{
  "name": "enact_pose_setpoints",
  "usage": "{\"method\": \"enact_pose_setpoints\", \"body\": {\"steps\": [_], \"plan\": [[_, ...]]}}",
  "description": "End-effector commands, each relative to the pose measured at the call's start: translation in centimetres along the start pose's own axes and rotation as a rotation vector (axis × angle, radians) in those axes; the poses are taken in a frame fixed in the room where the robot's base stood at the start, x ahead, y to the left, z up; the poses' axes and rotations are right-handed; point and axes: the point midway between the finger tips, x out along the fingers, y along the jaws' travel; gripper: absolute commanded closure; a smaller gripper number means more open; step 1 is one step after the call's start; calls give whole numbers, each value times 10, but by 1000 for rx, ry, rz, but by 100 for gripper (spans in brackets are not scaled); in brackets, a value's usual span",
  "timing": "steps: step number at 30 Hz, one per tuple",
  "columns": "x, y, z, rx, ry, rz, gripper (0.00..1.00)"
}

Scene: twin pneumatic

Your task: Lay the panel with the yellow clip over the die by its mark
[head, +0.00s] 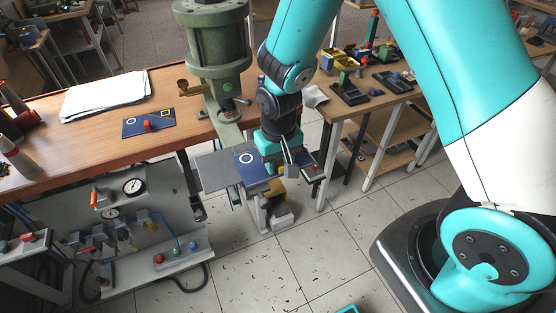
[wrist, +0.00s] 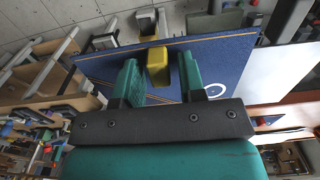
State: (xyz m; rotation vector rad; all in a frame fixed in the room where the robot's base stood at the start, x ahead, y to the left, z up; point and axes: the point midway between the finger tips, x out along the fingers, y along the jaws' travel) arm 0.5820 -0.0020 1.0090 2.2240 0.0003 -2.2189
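A blue panel (head: 243,156) with a white ring mark is at the press, its left side over a grey plate (head: 214,173). The wrist view shows the same panel (wrist: 225,62), with orange lines and a yellow clip (wrist: 158,67) upright near its left part. My gripper (head: 284,172) is at the panel's right part. In the wrist view, my green fingers (wrist: 160,78) stand on either side of the clip, with a narrow blue gap showing at each side. The panel hides what lies under it, and I cannot make out the die.
The green press column (head: 218,65) stands left of my arm. White sheets (head: 105,94) lie behind. A parts table (head: 372,88) stands to the right.

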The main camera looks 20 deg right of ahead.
Motion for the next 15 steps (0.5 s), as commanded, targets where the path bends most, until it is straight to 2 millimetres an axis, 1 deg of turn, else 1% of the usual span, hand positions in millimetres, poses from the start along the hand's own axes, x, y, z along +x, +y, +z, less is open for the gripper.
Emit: {"method": "enact_pose_setpoints", "body": {"steps": [10,13,15], "plan": [[-1,0,0,0,0,0,52],[-8,0,-1,0,4,-1,52],[-18,0,-1,0,5,-1,52]]}}
